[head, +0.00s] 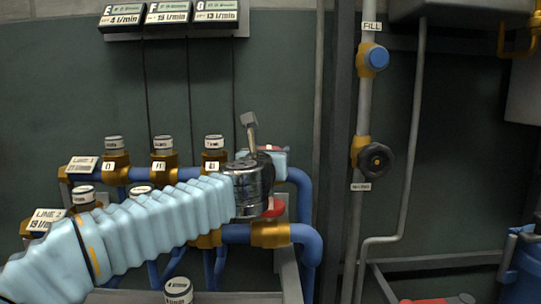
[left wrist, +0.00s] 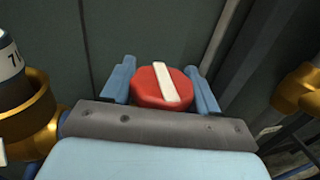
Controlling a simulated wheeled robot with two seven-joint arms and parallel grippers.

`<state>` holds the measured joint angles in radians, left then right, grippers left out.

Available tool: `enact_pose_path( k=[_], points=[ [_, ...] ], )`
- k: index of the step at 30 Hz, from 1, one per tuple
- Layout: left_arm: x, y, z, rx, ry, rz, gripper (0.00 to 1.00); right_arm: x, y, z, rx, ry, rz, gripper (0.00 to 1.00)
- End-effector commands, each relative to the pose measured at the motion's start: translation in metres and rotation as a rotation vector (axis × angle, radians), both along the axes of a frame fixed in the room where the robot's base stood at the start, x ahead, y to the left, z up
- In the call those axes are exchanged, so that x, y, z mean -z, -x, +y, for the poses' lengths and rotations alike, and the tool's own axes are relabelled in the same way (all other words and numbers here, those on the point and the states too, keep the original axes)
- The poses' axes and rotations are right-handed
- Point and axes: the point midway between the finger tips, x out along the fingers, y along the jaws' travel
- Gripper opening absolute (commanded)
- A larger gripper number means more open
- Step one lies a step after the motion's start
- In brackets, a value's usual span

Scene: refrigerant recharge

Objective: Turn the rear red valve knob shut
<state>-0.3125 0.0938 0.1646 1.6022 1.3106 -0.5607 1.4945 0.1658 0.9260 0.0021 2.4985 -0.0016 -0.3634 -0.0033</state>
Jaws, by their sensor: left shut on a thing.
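The rear red valve knob (left wrist: 150,90) has a white bar across its top and sits between the two blue fingers of my left gripper (left wrist: 162,88) in the left wrist view. The fingers are closed on its sides. The white bar stands nearly upright in that picture, leaning slightly. In the head view only a red sliver of this knob (head: 270,148) shows behind my left gripper (head: 273,156) and wrist. A second red knob (head: 274,208) is lower, in front, partly hidden by my wrist. My right gripper is in neither view.
Brass valves with white-labelled caps (head: 163,146) stand left of my wrist on blue pipes (head: 303,190). To the right, a vertical pipe carries a blue knob (head: 377,58) and a black handwheel (head: 375,160). Meters (head: 167,15) hang on the wall above.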

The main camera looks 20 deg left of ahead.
Motion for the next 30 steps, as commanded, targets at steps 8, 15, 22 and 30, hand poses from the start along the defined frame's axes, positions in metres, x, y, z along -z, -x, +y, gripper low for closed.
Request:
enact_pose_path(
  k=[8,15,22,30],
  points=[
    [0.000,0.000,0.000,0.000,0.000,0.000,0.80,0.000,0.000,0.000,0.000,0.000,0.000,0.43],
    [0.000,0.003,0.000,0.000,0.000,-0.001,0.80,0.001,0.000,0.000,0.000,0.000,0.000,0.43],
    [0.000,0.041,-0.003,0.001,0.001,-0.003,0.80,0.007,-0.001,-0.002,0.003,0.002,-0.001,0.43],
    [0.000,0.106,-0.007,0.001,0.000,-0.003,0.80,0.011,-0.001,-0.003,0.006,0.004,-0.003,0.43]
  ],
)
